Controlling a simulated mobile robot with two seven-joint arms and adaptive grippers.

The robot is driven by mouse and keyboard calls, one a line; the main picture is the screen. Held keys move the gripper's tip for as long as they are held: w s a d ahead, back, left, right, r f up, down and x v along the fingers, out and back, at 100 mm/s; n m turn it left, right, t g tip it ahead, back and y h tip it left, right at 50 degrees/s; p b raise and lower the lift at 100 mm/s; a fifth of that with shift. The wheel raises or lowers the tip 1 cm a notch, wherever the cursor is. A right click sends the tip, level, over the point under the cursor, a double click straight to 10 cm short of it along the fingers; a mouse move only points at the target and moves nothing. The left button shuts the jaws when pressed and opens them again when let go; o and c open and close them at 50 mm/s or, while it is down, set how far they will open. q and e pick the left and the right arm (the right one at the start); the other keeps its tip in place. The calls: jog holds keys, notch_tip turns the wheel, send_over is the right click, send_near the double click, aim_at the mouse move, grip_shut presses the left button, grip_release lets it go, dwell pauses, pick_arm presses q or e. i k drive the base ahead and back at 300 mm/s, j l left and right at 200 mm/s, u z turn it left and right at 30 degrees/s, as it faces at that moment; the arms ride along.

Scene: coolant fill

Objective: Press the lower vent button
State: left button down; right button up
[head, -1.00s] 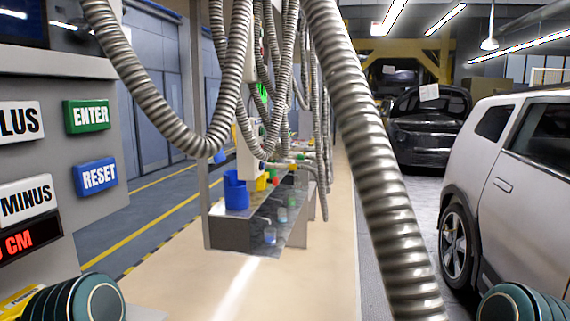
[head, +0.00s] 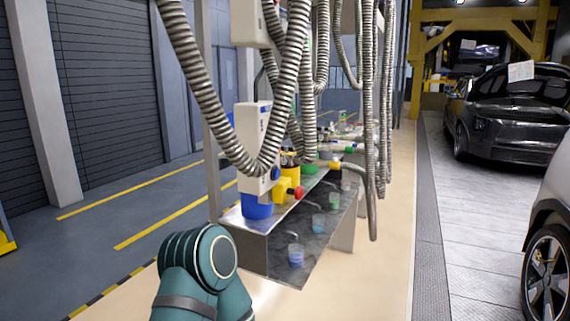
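No vent button can be made out in the head view. A teal arm link of mine fills the bottom left of the view, in front of the bench. Neither of my grippers is in view.
The metal bench (head: 255,248) carries a blue container (head: 257,207), a yellow fitting with a red end (head: 288,190) and several small cups. The beige floor strip (head: 385,270) right of it is clear. A dark car (head: 510,115) and a silver car (head: 552,220) stand at the right.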

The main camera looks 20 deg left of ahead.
aim_at(277, 172)
jog(key=i+l+u, duration=0.15)
jog(key=i+u, duration=0.15)
jog(key=i, duration=0.2)
jog(key=i+l+u, duration=0.25)
jog(key=i, duration=0.2)
